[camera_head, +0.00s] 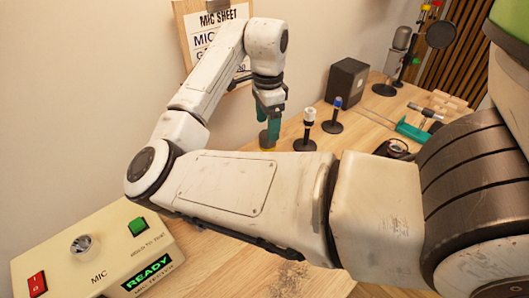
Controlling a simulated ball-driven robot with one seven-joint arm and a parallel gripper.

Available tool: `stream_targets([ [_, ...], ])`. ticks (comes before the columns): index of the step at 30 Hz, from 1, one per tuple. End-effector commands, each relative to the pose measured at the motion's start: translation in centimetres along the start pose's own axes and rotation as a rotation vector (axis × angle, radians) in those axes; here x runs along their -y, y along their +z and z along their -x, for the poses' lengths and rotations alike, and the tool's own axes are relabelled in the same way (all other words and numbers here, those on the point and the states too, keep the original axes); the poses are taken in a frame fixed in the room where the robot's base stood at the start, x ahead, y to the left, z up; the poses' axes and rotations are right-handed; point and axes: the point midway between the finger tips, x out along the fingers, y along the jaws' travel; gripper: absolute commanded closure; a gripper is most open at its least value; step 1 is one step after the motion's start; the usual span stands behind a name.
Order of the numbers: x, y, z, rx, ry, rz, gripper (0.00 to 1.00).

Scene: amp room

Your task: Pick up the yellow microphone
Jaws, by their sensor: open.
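My gripper (269,118), with teal fingers, points down over the left part of the wooden table. The jaws are open. A yellow thing (266,141), probably part of the yellow microphone, shows low on the table directly below the fingertips. The fingers hide its upper part, and my forearm runs just in front of it. I cannot tell whether the fingers stand around it or only touch it.
A white-topped microphone (308,120) and a blue-topped one (336,105) stand on black bases to the right. Behind them is a dark speaker box (347,80). A green-and-black item (414,130) and wooden rack (447,103) lie farther right. A mic tester (105,235) fills the lower left.

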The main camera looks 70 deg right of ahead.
Motion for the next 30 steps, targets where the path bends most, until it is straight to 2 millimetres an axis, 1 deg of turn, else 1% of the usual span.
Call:
stream_targets([
  [3, 0.0, 0.1, -1.4, -0.001, 0.001, 0.002, 0.21],
  [10, -0.2, 0.1, -2.9, 0.000, 0.000, 0.002, 0.21],
  [15, -0.6, 0.2, -5.4, -0.001, 0.001, 0.003, 0.21],
  [18, -0.5, 0.2, -6.5, -0.001, -0.001, 0.003, 0.21],
  [21, -0.5, 0.1, -7.1, -0.001, -0.001, 0.002, 0.21],
  [27, -0.5, 0.1, -7.2, -0.001, -0.002, 0.002, 0.21],
  [28, -0.5, 0.1, -7.2, -0.001, -0.002, 0.002, 0.22],
  [30, -0.5, 0.1, -7.2, -0.001, -0.002, 0.002, 0.29],
])
